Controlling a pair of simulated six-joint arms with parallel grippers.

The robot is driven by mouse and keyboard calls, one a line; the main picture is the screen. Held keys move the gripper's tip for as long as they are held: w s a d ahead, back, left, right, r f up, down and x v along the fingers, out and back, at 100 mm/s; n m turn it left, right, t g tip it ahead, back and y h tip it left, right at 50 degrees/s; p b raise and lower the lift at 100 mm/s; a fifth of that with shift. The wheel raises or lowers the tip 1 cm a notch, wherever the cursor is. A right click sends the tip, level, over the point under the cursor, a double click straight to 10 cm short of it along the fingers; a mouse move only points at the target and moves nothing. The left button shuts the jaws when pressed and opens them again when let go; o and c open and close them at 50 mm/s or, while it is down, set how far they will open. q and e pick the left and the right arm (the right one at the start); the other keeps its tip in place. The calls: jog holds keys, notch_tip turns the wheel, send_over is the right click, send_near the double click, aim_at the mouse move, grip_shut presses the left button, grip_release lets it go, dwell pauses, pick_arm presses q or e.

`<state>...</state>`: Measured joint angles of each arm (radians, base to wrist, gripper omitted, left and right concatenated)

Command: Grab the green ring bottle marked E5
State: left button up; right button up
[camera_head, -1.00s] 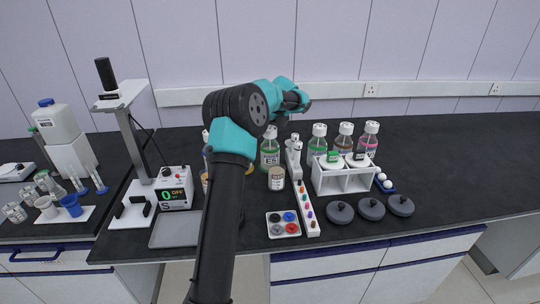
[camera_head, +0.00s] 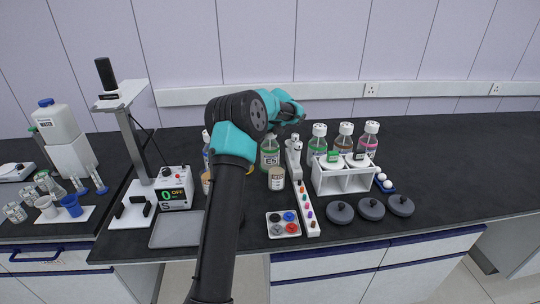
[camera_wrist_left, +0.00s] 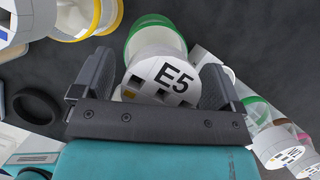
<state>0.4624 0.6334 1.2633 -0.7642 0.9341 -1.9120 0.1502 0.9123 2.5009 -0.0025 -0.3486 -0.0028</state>
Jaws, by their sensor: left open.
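In the head view my left arm reaches over the bench, and the wrist (camera_head: 284,106) is just above and behind the bottle's top. The fingers are hard to make out there.
A white rack (camera_head: 343,181) with bottles behind it stands to the right. Dark round lids (camera_head: 371,209) lie front right. The far right bench is clear.

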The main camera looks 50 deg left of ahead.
pick_arm(q)
jog(key=shift+c, duration=0.4)
jog(key=shift+r, duration=0.1)
grip_shut()
dwell(0.4)
